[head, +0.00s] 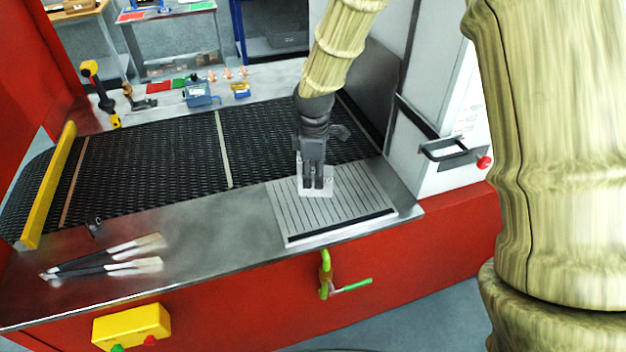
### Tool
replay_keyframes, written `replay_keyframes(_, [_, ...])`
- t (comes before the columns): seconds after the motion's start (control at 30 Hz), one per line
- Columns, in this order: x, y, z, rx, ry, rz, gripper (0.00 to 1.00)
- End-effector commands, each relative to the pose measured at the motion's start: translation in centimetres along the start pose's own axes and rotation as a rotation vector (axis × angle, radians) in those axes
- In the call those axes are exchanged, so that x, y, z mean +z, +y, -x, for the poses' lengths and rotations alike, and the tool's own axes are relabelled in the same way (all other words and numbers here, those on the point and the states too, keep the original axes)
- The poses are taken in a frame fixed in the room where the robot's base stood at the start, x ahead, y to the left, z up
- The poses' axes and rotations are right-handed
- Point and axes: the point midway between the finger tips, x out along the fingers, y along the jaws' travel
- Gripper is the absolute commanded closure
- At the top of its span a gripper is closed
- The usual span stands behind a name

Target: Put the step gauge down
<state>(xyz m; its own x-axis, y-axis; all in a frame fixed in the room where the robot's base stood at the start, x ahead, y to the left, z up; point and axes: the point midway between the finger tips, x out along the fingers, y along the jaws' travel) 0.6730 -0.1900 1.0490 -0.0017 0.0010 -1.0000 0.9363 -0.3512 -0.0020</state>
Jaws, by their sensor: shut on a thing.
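My gripper (316,186) points down over the slotted grey plate (358,213) at the right end of the metal front ledge. It is shut on a small pale flat piece, which I take to be the step gauge (302,187). The piece stands upright behind and beside the fingers, which hide its middle. Its lower edge is at or just above the slotted plate; I cannot tell whether it touches.
A black mesh belt (155,160) lies behind the ledge, with a yellow bar (50,185) across its left end. Brushes (110,258) lie on the left ledge. A white cabinet (440,120) with a handle stands close on the right. The middle ledge (225,220) is clear.

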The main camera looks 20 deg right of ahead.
Motion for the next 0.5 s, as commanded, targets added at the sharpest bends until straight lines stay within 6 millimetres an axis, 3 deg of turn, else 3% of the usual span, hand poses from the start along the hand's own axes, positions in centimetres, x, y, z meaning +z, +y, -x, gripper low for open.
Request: replay_keyframes(0.5, [-0.1, 0.0, -3.3, 0.001, 0.000, 0.001, 1.00])
